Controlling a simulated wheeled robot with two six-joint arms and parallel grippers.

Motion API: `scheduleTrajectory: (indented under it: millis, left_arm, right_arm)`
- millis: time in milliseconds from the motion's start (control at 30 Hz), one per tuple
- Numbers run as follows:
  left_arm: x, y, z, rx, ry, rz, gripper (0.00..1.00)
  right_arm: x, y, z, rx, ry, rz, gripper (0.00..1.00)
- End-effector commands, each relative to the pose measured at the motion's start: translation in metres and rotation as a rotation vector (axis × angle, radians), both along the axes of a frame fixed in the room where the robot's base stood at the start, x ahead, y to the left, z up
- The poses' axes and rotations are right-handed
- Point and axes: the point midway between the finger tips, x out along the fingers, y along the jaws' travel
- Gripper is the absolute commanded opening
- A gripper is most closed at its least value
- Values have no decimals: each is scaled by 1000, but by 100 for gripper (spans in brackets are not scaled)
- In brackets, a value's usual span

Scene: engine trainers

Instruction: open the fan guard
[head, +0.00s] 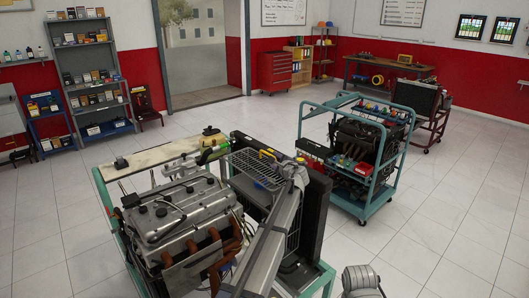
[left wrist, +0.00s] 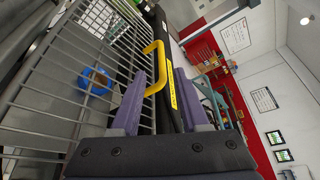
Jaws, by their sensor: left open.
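The fan guard is a grey wire grille (head: 241,162) on the near engine trainer, between the engine (head: 180,215) and the black radiator (head: 317,205). In the left wrist view the grille (left wrist: 58,62) fills the left side, with a blue round part (left wrist: 97,80) behind its wires. A yellow handle (left wrist: 160,50) stands on the guard's dark edge bar; it shows small in the head view (head: 267,153). My left gripper (left wrist: 154,78) is open, its fingers on either side of the handle's near end. I cannot tell whether they touch it. My arm hides part of the guard in the head view.
A teal-framed cart (head: 362,208) with another engine stands to the right. A further trainer (head: 432,108) stands behind it. Brown pipes (head: 195,262) stick out at the engine's near side. Open tiled floor lies around the trainers.

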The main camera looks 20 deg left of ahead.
Motion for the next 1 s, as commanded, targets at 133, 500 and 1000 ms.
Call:
scheduleTrajectory:
  millis: [133,500,1000]
  left_arm:
    - [0,0,0,0,0,0,45]
    - [22,18,-7,0,-1,1,45]
    - [58,50,-17,0,-1,-1,45]
  right_arm:
    - [0,0,0,0,0,0,50]
    - [0,0,-7,0,0,0,50]
    - [0,0,-17,0,0,-1,50]
